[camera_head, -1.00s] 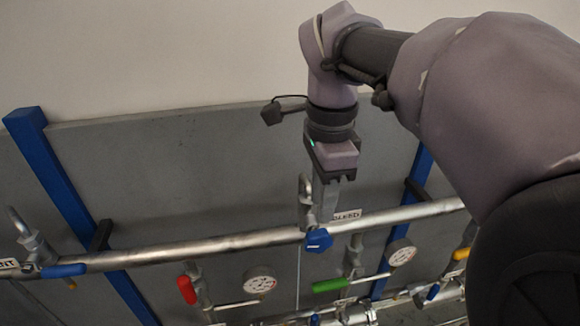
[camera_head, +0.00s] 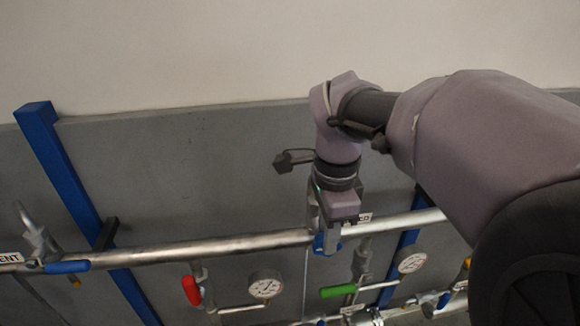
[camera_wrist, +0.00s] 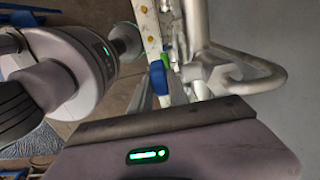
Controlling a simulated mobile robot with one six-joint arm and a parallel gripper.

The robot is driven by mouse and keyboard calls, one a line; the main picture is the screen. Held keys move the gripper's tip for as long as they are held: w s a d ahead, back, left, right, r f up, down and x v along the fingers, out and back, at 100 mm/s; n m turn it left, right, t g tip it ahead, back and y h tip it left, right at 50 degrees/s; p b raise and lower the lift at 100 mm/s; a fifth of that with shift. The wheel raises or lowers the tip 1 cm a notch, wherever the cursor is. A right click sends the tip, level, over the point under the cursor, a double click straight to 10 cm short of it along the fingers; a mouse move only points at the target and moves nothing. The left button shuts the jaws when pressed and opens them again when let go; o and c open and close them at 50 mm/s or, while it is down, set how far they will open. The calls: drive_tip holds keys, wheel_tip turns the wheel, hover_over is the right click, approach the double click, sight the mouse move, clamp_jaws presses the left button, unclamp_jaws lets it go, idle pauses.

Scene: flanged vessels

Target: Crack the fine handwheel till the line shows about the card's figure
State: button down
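A small blue handwheel (camera_head: 319,243) sits on the horizontal silver pipe (camera_head: 190,249), below a partly covered label (camera_head: 364,219). I cannot tell whether it is the fine one. My gripper (camera_head: 328,240) points down over it and covers most of it. Whether the fingers touch it, or are open or shut, is hidden. In the wrist view a blue part (camera_wrist: 158,78) shows past the gripper body, beside a bent silver tube (camera_wrist: 250,75). Two round dial gauges, a left one (camera_head: 265,284) and a right one (camera_head: 411,260), are too small to read. I see no readable card.
A red handle (camera_head: 191,290) and a green handle (camera_head: 338,292) stand below the pipe. Another blue handle (camera_head: 66,267) is at the left, near a label ending in "ENT". A blue post (camera_head: 62,165) and grey panel (camera_head: 190,170) stand behind. Space left of my gripper is clear.

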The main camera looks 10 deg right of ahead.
drive_tip(key=shift+d+y, duration=0.1)
drive_tip(key=shift+y, duration=0.2)
drive_tip(key=y, duration=0.2)
drive_tip(key=d+y+p, duration=0.1)
drive_tip(key=shift+y, duration=0.4)
drive_tip(key=y+p, duration=0.2)
drive_tip(key=y, duration=0.1)
drive_tip(key=d+y+p, duration=0.1)
drive_tip(key=y, duration=0.1)
drive_tip(key=shift+f, duration=0.35)
drive_tip(key=y+p, duration=0.1)
drive_tip(key=y, duration=0.1)
drive_tip(key=y+p, duration=0.1)
drive_tip(key=shift+d+f+y, duration=0.2)
drive_tip(key=shift+f+y, duration=0.15)
drive_tip(key=shift+y, duration=0.05)
drive_tip(key=shift+f+y+p, duration=0.2)
drive_tip(key=shift+y+p, duration=0.1)
drive_tip(key=shift+y, duration=0.4)
drive_tip(key=shift+f+y+p, duration=0.2)
drive_tip(key=shift+y+p, duration=0.05)
drive_tip(key=shift+y, duration=0.45)
drive_tip(key=shift+f, duration=0.1)
drive_tip(key=c, duration=1.5)
unclamp_jaws()
drive_tip(key=shift+c, duration=0.2)
